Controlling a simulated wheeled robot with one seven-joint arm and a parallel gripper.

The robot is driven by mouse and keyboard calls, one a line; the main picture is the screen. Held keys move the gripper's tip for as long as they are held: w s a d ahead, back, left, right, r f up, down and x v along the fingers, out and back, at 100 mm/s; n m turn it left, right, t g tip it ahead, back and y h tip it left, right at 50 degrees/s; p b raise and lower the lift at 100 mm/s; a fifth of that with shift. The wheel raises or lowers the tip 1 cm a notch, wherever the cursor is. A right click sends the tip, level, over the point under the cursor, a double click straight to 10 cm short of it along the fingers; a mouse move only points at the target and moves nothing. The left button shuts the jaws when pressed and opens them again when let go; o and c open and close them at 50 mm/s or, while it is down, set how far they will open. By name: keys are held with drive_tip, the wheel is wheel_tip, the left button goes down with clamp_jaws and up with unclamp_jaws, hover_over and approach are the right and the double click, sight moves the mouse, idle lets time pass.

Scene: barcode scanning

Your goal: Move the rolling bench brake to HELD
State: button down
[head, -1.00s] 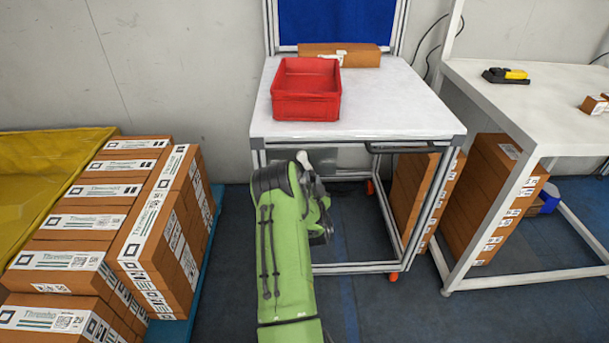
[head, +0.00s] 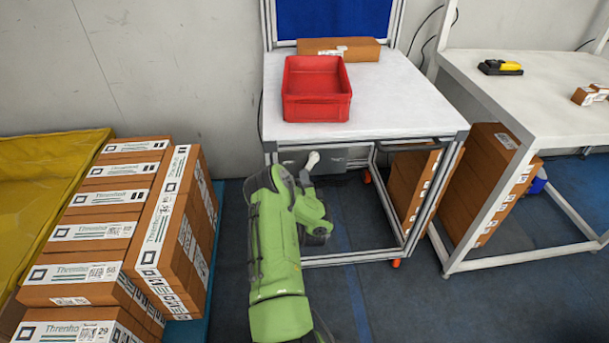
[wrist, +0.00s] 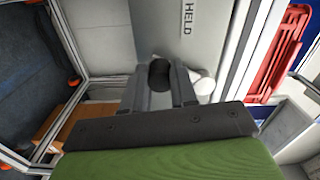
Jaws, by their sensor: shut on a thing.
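The rolling bench (head: 400,112) has a white top and a metal frame. In the wrist view a grey panel below its top carries the word HELD (wrist: 187,17). My gripper (wrist: 160,74) is shut on the brake handle, whose dark round end (wrist: 158,76) shows between the two fingers. A pale rounded piece (wrist: 204,84) shows just right of the fingers; it also appears in the head view (head: 312,160), above my wrist. The handle end sits apart from the HELD lettering. My arm hides most of the brake in the head view.
A red bin (head: 317,110) and a brown carton (head: 338,49) stand on the bench. Stacked cartons (head: 157,225) are at the left. A second white table (head: 545,105) with a yellow-black scanner (head: 501,67) stands at the right. The bench has orange-red casters (head: 396,263).

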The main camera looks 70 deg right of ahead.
drive_tip(key=shift+w+a+r+m+p, duration=0.2)
drive_tip(key=shift+w+m+p, duration=0.15)
drive_tip(key=shift+m, duration=0.25)
drive_tip(key=shift+w+a+r+m+p, duration=0.2)
drive_tip(key=shift+m+p, duration=0.1)
drive_tip(key=shift+m, duration=0.3)
drive_tip(key=c, duration=0.9)
unclamp_jaws()
drive_tip(key=shift+w, duration=0.1)
drive_tip(key=p+v, duration=1.5)
drive_tip(key=p, duration=0.6)
drive_tip(key=shift+s+a+p, duration=0.25)
drive_tip(key=shift+a+p, duration=0.05)
drive_tip(key=shift+p, duration=0.05)
